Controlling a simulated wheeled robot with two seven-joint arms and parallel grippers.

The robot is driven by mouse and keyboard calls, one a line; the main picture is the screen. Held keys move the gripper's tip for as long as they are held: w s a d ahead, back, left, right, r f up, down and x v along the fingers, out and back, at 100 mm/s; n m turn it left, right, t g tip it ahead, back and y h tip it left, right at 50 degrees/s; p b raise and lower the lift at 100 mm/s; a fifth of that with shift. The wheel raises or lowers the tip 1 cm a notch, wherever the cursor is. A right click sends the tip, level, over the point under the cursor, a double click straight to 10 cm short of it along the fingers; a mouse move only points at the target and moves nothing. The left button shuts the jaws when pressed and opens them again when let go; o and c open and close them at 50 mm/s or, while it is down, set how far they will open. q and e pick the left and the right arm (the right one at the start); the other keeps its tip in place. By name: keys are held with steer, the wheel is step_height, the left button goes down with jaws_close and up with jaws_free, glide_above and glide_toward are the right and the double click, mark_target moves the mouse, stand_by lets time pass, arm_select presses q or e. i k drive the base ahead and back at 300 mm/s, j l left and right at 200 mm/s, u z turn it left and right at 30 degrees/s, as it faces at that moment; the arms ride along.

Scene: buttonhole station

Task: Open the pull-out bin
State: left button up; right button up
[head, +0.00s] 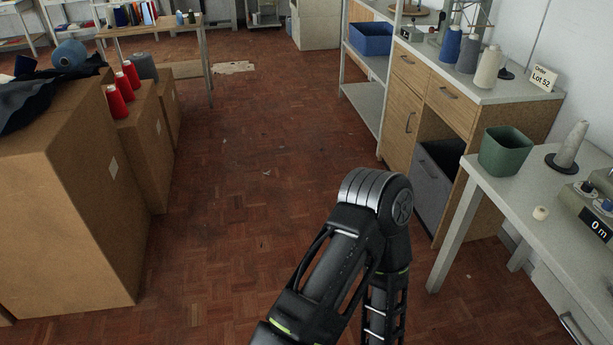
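The pull-out bin (432,190) has a plain grey front and sits low in the wooden cabinet (446,107) on the right side of the head view. A dark gap shows above its front, under a drawer. I cannot tell whether the bin stands slightly out or fully in. One of my arms rises from the bottom of the view and bends at a black and silver joint to the left of the bin, and its lower link drops out of the frame. Neither gripper shows.
A grey table (545,215) with a green bin (505,151) and a thread cone (570,145) stands at the right, close to the pull-out bin. Cardboard boxes (65,190) with red spools (117,101) stand at the left. The parquet floor (240,200) between is clear.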

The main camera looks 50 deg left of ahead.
mark_target(435, 165)
steer(key=u, duration=0.95)
steer(key=i+j+u, duration=0.2)
steer(key=i, duration=0.85)
steer(key=i+u, duration=0.2)
steer(key=i, duration=0.9)
steer(key=i+u, duration=0.2)
steer(key=i, duration=0.85)
